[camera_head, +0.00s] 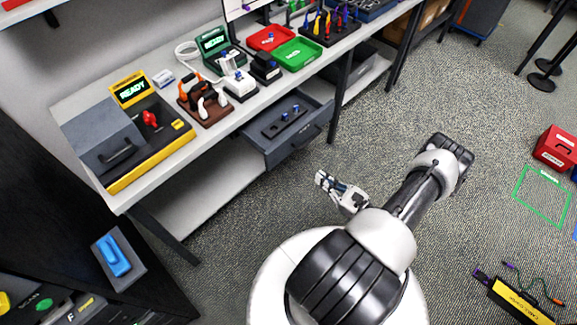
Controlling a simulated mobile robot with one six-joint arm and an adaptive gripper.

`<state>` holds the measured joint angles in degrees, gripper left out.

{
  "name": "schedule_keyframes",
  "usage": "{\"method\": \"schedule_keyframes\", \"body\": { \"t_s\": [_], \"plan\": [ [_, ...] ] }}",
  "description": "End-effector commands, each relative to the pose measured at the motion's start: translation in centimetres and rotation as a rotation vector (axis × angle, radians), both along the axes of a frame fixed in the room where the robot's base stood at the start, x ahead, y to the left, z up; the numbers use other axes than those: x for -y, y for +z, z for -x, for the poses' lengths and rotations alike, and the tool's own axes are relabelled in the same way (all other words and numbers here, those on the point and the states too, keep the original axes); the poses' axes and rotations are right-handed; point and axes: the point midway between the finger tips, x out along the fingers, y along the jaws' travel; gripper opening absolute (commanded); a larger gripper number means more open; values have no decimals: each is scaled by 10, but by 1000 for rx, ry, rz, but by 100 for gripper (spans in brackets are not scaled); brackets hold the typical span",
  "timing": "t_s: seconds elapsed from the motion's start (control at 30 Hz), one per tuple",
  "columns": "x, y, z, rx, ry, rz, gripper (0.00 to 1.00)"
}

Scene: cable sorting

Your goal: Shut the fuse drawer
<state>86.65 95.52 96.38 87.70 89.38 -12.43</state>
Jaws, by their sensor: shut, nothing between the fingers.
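The fuse drawer (300,144) is a dark grey drawer under the workbench. It is pulled out, and its open top shows a dark strip with small bluish parts (284,121) inside. Its front faces the floor side, toward my arm. My gripper (321,180) is in front of the drawer, a little below and right of it in the picture, apart from it. The fingers are small in view and look closed, with nothing held.
The workbench (225,128) carries a yellow-based device (150,150), plugs, a red tray (270,37) and a green tray (298,53). A bench leg (340,95) stands right of the drawer. A red box (556,149) and a yellow-black case (520,302) lie at right. Carpet between is clear.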

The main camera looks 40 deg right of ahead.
Motion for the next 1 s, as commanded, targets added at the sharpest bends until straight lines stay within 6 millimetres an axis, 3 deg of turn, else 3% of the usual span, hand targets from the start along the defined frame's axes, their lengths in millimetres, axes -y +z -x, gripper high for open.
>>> {"method": "schedule_keyframes", "body": {
  "t_s": [0.17, 0.7, 1.0],
  "plan": [
    [0, -7, -6, 2, -23, -9, 0],
    [-10, -7, -111, 2, -17, -7, 0],
    [-11, -6, -136, 1, -22, -9, 0]
  ]
}}
